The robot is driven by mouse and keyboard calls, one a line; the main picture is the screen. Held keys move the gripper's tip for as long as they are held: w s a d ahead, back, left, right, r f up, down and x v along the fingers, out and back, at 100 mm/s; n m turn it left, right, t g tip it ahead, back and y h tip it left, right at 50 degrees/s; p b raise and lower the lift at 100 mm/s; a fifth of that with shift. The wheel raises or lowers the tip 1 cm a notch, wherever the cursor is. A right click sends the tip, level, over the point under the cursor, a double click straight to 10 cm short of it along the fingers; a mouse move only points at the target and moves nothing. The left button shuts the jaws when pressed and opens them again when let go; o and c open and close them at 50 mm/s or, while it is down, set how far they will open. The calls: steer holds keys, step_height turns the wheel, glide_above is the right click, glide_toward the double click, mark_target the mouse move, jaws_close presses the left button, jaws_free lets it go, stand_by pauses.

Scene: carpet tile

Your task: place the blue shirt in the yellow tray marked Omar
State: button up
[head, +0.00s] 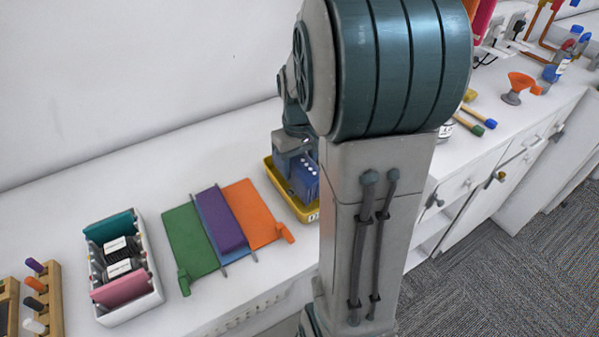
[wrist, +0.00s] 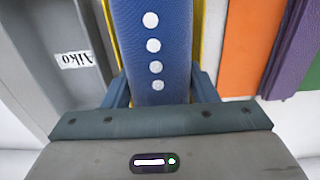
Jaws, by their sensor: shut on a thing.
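The blue shirt (head: 307,180) is a folded bundle with a row of white dots. My gripper (head: 296,152) is shut on it from above; the wrist view shows the shirt (wrist: 152,45) between the two fingers (wrist: 161,90). The shirt is over or within the yellow tray (head: 280,184), whose yellow walls show on both sides of it in the wrist view (wrist: 197,30). I cannot tell whether it rests on the tray floor. The tray's front label is mostly hidden by my arm, so its name is unreadable.
A grey tray marked Aiko (wrist: 40,80) stands beside the yellow one. Left of the yellow tray lies a folding board (head: 190,240) with green, purple and orange panels. Further left are a white bin (head: 130,312) of folded things and a wooden peg rack (head: 46,290).

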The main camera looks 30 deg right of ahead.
steer(key=shift+f, duration=1.7)
steer(key=shift+f, duration=0.15)
steer(key=o, duration=0.8)
